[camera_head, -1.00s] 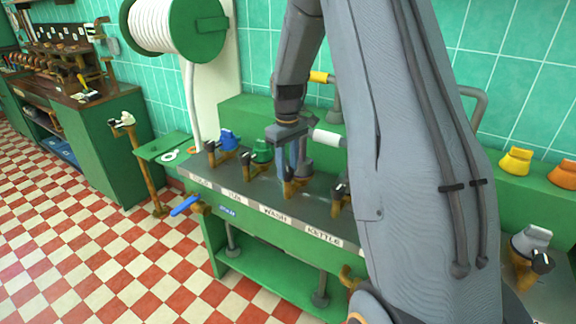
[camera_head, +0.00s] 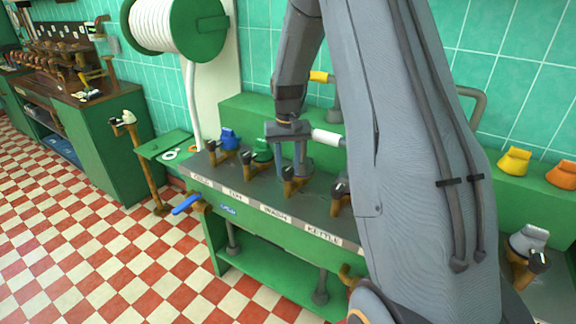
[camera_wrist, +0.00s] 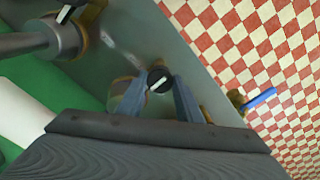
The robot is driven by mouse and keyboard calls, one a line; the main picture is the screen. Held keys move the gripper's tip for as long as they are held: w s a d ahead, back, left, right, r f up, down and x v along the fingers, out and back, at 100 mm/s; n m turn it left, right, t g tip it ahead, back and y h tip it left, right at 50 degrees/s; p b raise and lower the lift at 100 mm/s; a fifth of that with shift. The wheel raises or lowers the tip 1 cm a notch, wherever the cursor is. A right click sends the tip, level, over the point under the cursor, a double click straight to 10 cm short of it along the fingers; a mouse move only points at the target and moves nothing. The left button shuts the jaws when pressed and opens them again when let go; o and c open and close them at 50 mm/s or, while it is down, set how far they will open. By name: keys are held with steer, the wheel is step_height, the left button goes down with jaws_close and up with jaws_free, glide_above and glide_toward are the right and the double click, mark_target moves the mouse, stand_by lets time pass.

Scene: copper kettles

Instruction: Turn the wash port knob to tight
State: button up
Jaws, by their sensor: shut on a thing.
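The wash port knob (camera_wrist: 158,80) is black with a white pointer line and sits between the fingers of my gripper (camera_wrist: 157,92) in the wrist view. The pointer slants up to the right there. In the head view my gripper (camera_head: 291,166) reaches down around the knob, above the brass wash port (camera_head: 292,187) and behind the WASH label (camera_head: 274,214). The fingers are shut on the knob and partly hide it. No tight mark is readable.
Ports with a blue top (camera_head: 229,138) and a green top (camera_head: 262,150) stand to the left. The kettle port knob (camera_head: 340,188) is close on the right. A white cylinder (camera_head: 327,138) is right behind my gripper. A blue lever (camera_head: 187,204) sticks out at the front left.

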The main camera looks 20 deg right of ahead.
mark_target(287, 169)
steer(key=shift+w+r, duration=0.15)
steer(key=o, duration=1)
steer(key=shift+o, duration=0.2)
step_height(287, 169, up, 8)
steer(key=shift+f+b, duration=0.15)
steer(key=shift+b, duration=0.8)
steer(key=s+a+f+n, duration=0.1)
steer(key=s+a+f, duration=0.1)
steer(key=s+a, duration=0.5)
steer(key=s, duration=0.4)
steer(key=shift+a+n, duration=0.25)
steer(key=shift+n, duration=0.05)
steer(key=shift+n+t, duration=0.4)
steer(key=shift+n, duration=0.5)
steer(key=s+a+f, duration=0.1)
steer(key=s, duration=0.3)
steer(key=s+a+f, duration=0.1)
steer(key=s+a, duration=0.1)
steer(key=s, duration=0.3)
steer(key=s+a+f, duration=0.1)
steer(key=s+a, duration=0.1)
steer(key=s, duration=0.3)
steer(key=shift+s+f, duration=0.15)
steer(key=shift+f, duration=0.1)
steer(key=shift+c, duration=0.2)
